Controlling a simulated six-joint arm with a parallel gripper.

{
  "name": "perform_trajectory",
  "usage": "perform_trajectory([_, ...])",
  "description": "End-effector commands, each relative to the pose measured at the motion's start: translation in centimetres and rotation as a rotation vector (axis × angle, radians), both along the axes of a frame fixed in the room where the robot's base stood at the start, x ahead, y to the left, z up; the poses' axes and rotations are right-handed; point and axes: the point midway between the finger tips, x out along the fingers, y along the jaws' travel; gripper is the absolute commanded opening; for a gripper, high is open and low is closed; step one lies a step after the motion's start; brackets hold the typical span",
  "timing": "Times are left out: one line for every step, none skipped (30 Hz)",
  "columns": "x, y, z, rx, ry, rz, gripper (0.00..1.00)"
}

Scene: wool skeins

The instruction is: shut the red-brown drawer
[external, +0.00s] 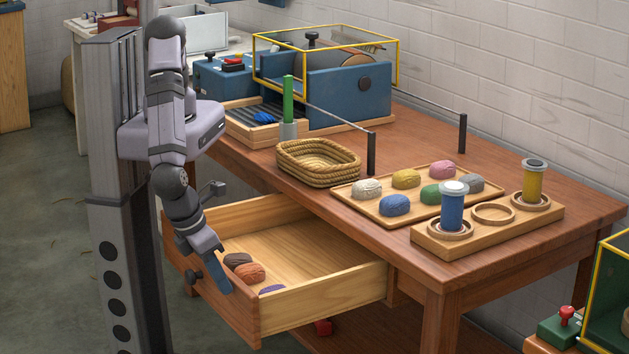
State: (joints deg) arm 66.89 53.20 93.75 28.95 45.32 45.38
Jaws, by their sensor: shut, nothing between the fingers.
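The red-brown drawer (213,301) stands pulled far out from under the wooden table (540,250). Its pale inside shows, and a dark round knob (194,277) sits on its front. A brown skein (237,260), an orange skein (249,273) and a partly hidden purple skein (271,289) lie inside near the front. My gripper (222,282) is shut and empty. It points down at the drawer's front panel, close to the knob and covering part of the panel. I cannot tell whether it touches the panel.
On the table stand a woven basket (318,165), a tray of skeins (430,213) and a wooden holder (486,243) with blue and yellow jars. A blue machine (350,97) with a yellow-framed guard stands behind.

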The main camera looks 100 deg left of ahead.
Motion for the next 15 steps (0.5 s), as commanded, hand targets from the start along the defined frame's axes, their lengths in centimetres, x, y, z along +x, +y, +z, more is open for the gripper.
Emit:
perform_trajectory([0.04, 0.05, -0.02, 0.0, 0.0, 0.0, 0.0])
perform_trajectory([0.04, 0.05, -0.03, 0.0, 0.0, 0.0, 0.0])
perform_trajectory([0.04, 0.05, -0.03, 0.0, 0.0, 0.0, 0.0])
perform_trajectory([0.04, 0.06, -0.04, 0.0, 0.0, 0.0, 0.0])
perform_trajectory([0.04, 0.05, -0.03, 0.0, 0.0, 0.0, 0.0])
perform_trajectory([0.04, 0.05, -0.03, 0.0, 0.0, 0.0, 0.0])
perform_trajectory([0.04, 0.05, -0.03, 0.0, 0.0, 0.0, 0.0])
perform_trajectory([0.03, 0.05, -0.03, 0.0, 0.0, 0.0, 0.0])
perform_trajectory([0.04, 0.05, -0.03, 0.0, 0.0, 0.0, 0.0])
perform_trajectory([0.05, 0.07, -0.02, 0.0, 0.0, 0.0, 0.0])
perform_trajectory([0.09, 0.1, -0.01, 0.0, 0.0, 0.0, 0.0])
perform_trajectory([0.15, 0.17, -0.01, 0.001, 0.001, 0.0, 0.0])
perform_trajectory([0.24, 0.25, 0.0, 0.0, 0.0, 0.001, 0.0])
perform_trajectory([0.35, 0.36, 0.01, 0.0, 0.0, 0.001, 0.0])
perform_trajectory([0.54, 0.56, 0.02, 0.001, 0.0, 0.001, 0.0])
